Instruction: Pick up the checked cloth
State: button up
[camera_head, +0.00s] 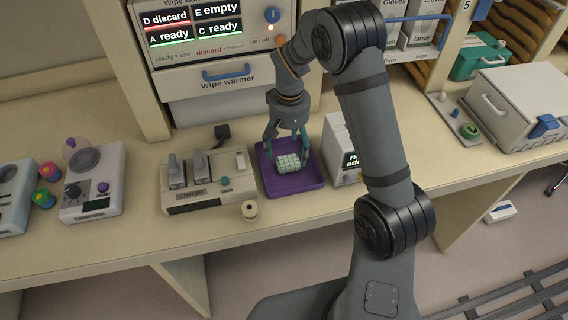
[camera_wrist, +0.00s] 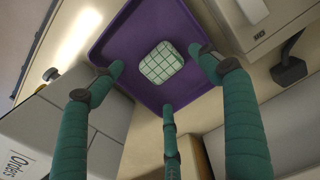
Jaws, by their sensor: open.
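The checked cloth (camera_head: 289,163) is a small folded pad, pale green-white with dark grid lines. It lies in a purple tray (camera_head: 307,184) on the counter. In the wrist view the cloth (camera_wrist: 161,63) lies on the tray floor (camera_wrist: 125,45), beyond my fingertips. My gripper (camera_head: 287,140) has green fingers and is spread open over the tray, pointing down. In the wrist view my gripper (camera_wrist: 160,85) has its fingers apart around the near side of the cloth, with nothing between them. I cannot tell exactly how high the fingertips are above the cloth.
A white box (camera_head: 340,150) stands close on the tray's right. The wipe warmer (camera_head: 228,83) is behind. Bare counter lies in front of the tray.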

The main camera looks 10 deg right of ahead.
aim_at(288, 160)
jog(key=shift+w+f+p, duration=0.15)
jog(key=shift+f+p, duration=1)
jog(key=shift+f, duration=1.7)
jog(key=shift+c, duration=1.1)
jog(key=c, duration=1)
